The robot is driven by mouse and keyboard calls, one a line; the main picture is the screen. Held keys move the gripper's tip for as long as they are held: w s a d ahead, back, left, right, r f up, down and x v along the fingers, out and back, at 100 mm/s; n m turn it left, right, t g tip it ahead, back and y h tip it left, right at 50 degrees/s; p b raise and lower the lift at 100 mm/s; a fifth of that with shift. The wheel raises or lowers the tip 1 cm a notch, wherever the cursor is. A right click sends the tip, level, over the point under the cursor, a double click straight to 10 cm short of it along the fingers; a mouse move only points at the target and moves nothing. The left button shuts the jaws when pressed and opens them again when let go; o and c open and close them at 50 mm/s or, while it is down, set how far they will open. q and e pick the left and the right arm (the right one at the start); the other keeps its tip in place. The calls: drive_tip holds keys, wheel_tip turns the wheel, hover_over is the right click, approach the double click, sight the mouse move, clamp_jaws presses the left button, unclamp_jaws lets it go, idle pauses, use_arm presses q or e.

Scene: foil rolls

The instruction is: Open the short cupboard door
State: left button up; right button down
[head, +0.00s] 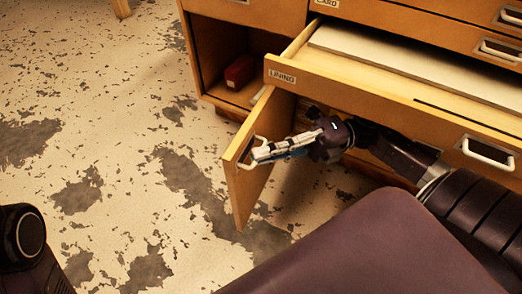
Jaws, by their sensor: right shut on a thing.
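The short cupboard door (256,187) is a light wooden panel below a pulled-out drawer. It stands swung out from the cabinet at an angle. Its pale metal handle (246,165) is near the door's free left edge. My right gripper (258,154) reaches in from the right and is shut on the handle, its fingers hiding part of it. My left gripper is not in view; only a dark part of my own body shows at the lower left.
The worn floor (95,130) on the left is clear.

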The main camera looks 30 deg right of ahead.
drive_tip(key=shift+w, duration=0.1)
drive_tip(key=c, duration=2.1)
unclamp_jaws()
drive_tip(key=shift+d, duration=0.1)
drive_tip(key=s+d+f, duration=0.1)
drive_tip(key=s+d, duration=0.1)
drive_tip(key=d, duration=0.9)
drive_tip(key=shift+d+f, duration=0.25)
drive_tip(key=shift+d, duration=0.1)
